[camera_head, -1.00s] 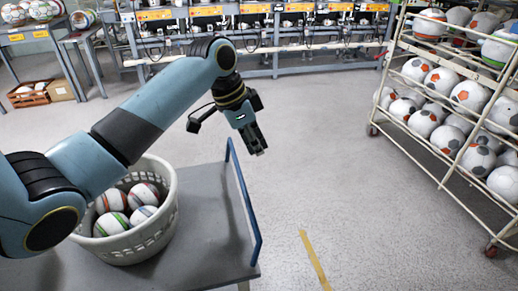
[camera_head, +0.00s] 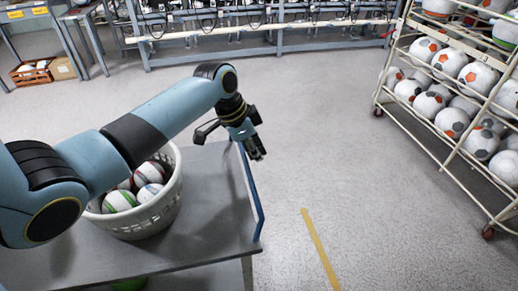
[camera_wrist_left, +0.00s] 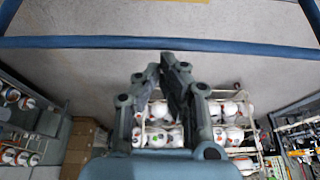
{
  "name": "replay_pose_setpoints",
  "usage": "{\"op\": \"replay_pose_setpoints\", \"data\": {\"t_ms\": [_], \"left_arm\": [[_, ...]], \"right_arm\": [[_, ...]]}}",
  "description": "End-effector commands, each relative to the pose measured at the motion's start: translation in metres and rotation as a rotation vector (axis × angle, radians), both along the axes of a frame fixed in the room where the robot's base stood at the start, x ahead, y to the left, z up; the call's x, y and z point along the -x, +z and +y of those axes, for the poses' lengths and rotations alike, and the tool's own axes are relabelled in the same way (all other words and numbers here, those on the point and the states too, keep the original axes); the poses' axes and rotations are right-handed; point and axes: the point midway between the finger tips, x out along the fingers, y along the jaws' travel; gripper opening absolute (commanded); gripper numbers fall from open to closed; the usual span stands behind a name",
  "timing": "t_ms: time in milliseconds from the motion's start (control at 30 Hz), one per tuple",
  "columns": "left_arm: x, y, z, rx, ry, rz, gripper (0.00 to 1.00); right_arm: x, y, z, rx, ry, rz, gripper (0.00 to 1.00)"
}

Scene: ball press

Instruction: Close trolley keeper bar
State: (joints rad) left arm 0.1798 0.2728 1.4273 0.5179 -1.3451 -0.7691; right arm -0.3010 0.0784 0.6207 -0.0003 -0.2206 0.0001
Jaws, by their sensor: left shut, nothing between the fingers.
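The cream trolley (camera_head: 447,165) stands at the right in the head view, its tilted shelves full of white balls with orange and grey patches. A pale bar (camera_head: 452,44) runs along its upper front; I cannot tell which bar is the keeper bar or how it sits. The trolley's balls also show behind the fingers in the left wrist view (camera_wrist_left: 240,104). My left gripper (camera_head: 258,156) is shut and empty, above the far right end of a grey table, well left of the trolley. It also shows in the left wrist view (camera_wrist_left: 171,62). My right gripper is out of view.
The grey table (camera_head: 215,215) has a raised blue rail (camera_head: 251,190) close to my left gripper. A pale basket (camera_head: 150,218) of balls stands on it. Open floor with a yellow strip (camera_head: 320,248) lies before the trolley. Workbenches (camera_head: 280,40) line the back.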

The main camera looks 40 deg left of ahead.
Motion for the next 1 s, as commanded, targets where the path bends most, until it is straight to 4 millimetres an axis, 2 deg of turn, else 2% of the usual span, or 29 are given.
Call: {"op": "replay_pose_setpoints", "data": {"t_ms": [167,467,800,1000], "left_arm": [[0.002,0.001,0.002,0.006,0.000,-0.009,0.00],[0.017,0.009,0.015,0.065,0.000,-0.077,0.00],[0.017,0.007,0.015,0.066,0.000,-0.077,0.00],[0.012,0.013,0.009,0.066,0.009,-0.078,0.00]], "right_arm": [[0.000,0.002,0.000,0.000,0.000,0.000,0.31],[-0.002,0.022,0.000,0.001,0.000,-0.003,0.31],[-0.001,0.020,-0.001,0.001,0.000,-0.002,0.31],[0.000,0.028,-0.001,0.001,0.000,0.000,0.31]]}}
